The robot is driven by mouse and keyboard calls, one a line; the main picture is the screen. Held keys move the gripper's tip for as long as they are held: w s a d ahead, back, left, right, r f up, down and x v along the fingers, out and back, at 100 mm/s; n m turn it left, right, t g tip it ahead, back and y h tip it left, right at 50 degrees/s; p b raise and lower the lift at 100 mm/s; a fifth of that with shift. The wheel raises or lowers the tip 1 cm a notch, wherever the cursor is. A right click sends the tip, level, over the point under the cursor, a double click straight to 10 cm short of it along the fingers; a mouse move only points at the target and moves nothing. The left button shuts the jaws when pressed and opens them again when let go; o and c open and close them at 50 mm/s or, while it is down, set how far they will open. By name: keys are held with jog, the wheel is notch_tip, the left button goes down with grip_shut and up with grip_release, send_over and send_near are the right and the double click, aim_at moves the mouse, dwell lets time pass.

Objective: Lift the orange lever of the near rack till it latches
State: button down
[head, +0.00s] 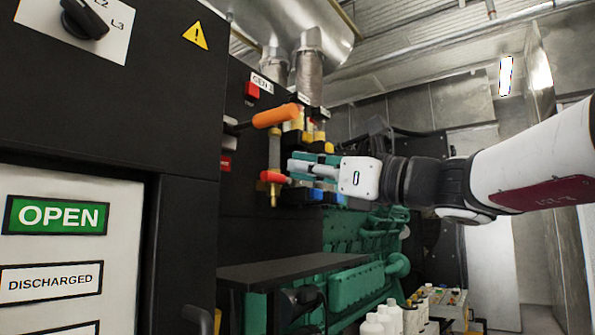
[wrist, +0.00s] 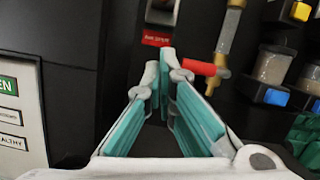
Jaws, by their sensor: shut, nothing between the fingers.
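The orange lever (head: 276,115) sticks out from the dark rack front (head: 248,165) in the head view, its grip tilted slightly up to the right. No orange shows in the wrist view. My gripper (head: 290,167) appears below the lever in the head view, apart from it, near a red valve handle (head: 272,176). In the wrist view my gripper (wrist: 160,68) has its teal-padded fingers brought together at the tips, with nothing between them. The red handle (wrist: 198,67) lies just right of the tips; I cannot tell whether they touch.
A sight tube (wrist: 229,32) with a brass valve hangs beside the fingers. Jars with blue (wrist: 276,97) and yellow fittings stand to the right. A dark shelf (head: 293,270) juts out below. A cabinet with an OPEN sign (head: 57,216) fills the left foreground.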

aim_at(260, 121)
jog(key=w+a+r+p, duration=0.1)
jog(key=a+r+p, duration=0.1)
jog(key=r, duration=0.3)
jog(key=shift+w+a, duration=0.25)
jog(key=shift+a, duration=0.5)
jog(key=shift+w+p, duration=0.1)
jog(key=shift+p, duration=0.2)
